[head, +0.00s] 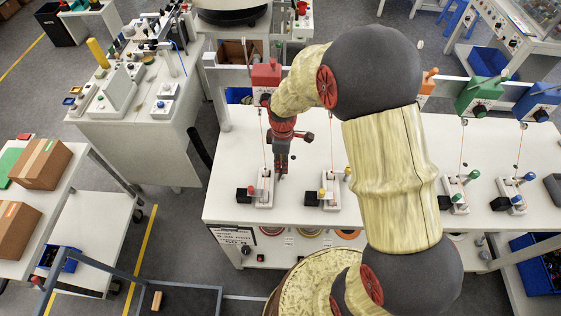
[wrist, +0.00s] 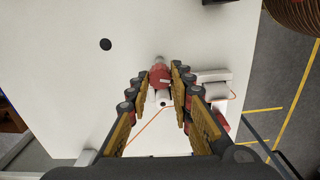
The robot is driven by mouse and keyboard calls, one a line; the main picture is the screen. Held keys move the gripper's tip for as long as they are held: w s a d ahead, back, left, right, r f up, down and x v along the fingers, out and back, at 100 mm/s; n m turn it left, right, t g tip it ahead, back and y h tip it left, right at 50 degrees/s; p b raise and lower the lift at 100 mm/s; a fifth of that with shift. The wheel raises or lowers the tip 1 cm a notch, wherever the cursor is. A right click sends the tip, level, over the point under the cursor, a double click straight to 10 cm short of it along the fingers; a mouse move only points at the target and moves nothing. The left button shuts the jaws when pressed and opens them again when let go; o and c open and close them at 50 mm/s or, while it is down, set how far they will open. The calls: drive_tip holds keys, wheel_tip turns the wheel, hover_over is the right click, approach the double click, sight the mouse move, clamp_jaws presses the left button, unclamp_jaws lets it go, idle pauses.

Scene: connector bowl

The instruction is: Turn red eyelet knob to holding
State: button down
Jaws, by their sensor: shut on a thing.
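The red eyelet knob (wrist: 159,76), a red body with a grey tip, sits between my gripper's two fingers in the wrist view. My gripper (wrist: 160,73) is shut on it, with a fingertip on each side. In the head view my gripper (head: 281,174) points down at the left station on the white table (head: 225,208). That station has a white base (head: 265,201) and a small black block (head: 244,195). The fingers and arm partly hide the knob there, so its turn position cannot be told.
A similar station with a yellow knob (head: 322,192) stands just to the right. Stations with a green knob (head: 475,174) and a blue knob (head: 529,177) stand farther right. A red box (head: 266,74) is on the rail behind. A thin orange cord (wrist: 148,121) runs near the fingers.

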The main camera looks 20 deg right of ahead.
drive_tip(key=m, duration=0.7)
drive_tip(key=shift+w+r+p, duration=0.1)
drive_tip(key=shift+p, duration=0.25)
drive_tip(key=m, duration=0.4)
drive_tip(key=shift+d+m, duration=0.1)
drive_tip(key=shift+m, duration=1.8)
drive_tip(key=c, duration=1.6)
unclamp_jaws()
wheel_tip(320, 180, up, 12)
